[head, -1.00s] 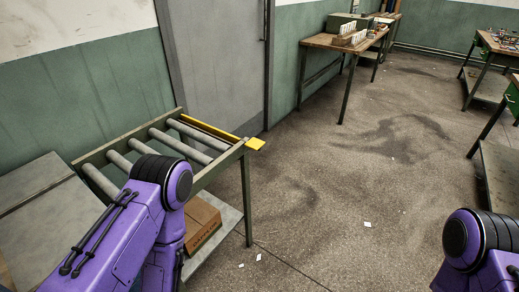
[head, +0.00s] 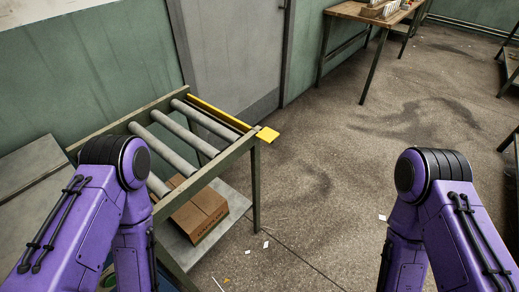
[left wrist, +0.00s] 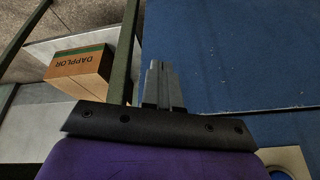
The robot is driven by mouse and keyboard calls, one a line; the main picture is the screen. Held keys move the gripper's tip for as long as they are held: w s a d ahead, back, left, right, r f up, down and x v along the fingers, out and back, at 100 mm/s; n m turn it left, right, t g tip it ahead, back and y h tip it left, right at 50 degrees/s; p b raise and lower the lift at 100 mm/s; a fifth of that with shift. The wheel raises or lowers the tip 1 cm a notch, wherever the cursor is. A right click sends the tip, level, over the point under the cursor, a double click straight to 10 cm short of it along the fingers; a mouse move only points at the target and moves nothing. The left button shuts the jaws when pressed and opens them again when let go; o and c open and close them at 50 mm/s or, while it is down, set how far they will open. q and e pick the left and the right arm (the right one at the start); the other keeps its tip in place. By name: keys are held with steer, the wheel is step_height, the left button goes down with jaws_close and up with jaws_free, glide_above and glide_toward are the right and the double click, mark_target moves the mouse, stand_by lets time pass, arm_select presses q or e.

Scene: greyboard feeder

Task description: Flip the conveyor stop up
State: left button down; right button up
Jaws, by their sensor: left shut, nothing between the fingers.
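The conveyor stop is a yellow bar (head: 213,112) lying low along the far end of the roller conveyor (head: 240,148). Its yellow tab (head: 267,134) sticks out past the conveyor's right corner. In the head view my purple left arm is in front of the conveyor's near left part, and its gripper is hidden. In the left wrist view my left gripper (left wrist: 158,68) is shut and empty, with a conveyor leg beside it. My right arm is at the right of the head view, over open floor; its gripper is not visible.
A cardboard box (head: 200,212) sits on the shelf under the rollers; it also shows in the left wrist view (left wrist: 80,70). A grey door (head: 235,50) is behind the conveyor. A wooden table (head: 350,12) stands at the back.

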arm_select(q)
steer(key=w+d+f+n+t+h+b, duration=0.2)
steer(key=w+d+n+t+b, duration=0.15)
steer(key=w, duration=0.55)
steer(key=w+d+f+n+t+h+b, duration=0.15)
steer(key=w+d+t+b, duration=0.25)
steer(key=w, duration=0.5)
steer(key=w+d+f+n+t+h+b, duration=0.2)
steer(key=w+d+f+n+t+b, duration=0.15)
steer(key=w, duration=0.45)
steer(key=w+d+r+n+t+h+b, duration=0.7)
steer(key=w+d+r+n+h+b, duration=0.2)
steer(key=w+d+r+n+h, duration=0.3)
step_height(320, 180, up, 2)
steer(key=shift+w+d+n+t+h, duration=0.2)
steer(key=shift+w+n+t+h, duration=0.15)
steer(key=shift+n+h, duration=0.4)
